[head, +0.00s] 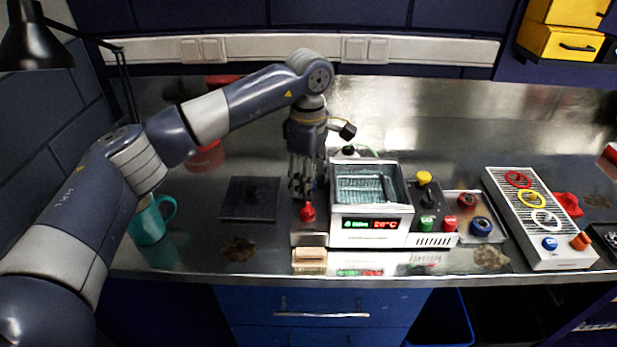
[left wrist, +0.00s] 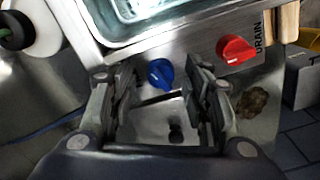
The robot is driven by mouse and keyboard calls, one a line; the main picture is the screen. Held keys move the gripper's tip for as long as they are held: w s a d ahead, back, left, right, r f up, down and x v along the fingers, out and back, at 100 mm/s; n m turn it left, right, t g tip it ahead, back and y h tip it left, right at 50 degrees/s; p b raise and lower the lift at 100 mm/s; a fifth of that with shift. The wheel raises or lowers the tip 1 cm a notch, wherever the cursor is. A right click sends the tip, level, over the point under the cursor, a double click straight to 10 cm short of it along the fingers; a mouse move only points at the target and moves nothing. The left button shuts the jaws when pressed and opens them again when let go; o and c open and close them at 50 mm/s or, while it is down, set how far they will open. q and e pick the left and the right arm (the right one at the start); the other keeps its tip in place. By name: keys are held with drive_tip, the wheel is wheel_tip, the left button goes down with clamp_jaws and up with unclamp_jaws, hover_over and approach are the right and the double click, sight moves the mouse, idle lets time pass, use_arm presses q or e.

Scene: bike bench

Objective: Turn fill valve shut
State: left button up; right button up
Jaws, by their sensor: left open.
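The blue knob (left wrist: 160,73), seemingly the fill valve, sits on the metal panel beside the bath in the left wrist view. My left gripper (head: 302,190) is open, pointing down at the left side of the bath unit. In the left wrist view the gripper's fingers (left wrist: 154,88) stand on either side of the blue knob, with gaps visible. I cannot make out the blue knob in the head view, where the gripper covers that spot. A red knob (left wrist: 235,48) next to the word DRAIN also shows in the head view (head: 307,212). My right gripper is out of view.
The bath (head: 340,207) with a lit display stands right of the gripper. A wooden-backed brush (head: 310,254) lies at the front. A dark square plate (head: 250,199) and teal mug (head: 150,224) are to the left. A ringed board (head: 500,188) is at right.

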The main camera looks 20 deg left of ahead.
use_arm(q)
clamp_jaws()
drive_tip(key=shift+n, duration=0.7)
drive_tip(key=n+b, duration=0.1)
drive_tip(key=n, duration=0.2)
drive_tip(key=n+b, duration=0.1)
drive_tip(key=n, duration=0.3)
drive_tip(key=shift+n, duration=0.3)
drive_tip(key=n, duration=0.5)
drive_tip(key=shift+b, duration=0.3)
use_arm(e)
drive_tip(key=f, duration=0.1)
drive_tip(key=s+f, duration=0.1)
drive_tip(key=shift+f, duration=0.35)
use_arm(q)
unclamp_jaws()
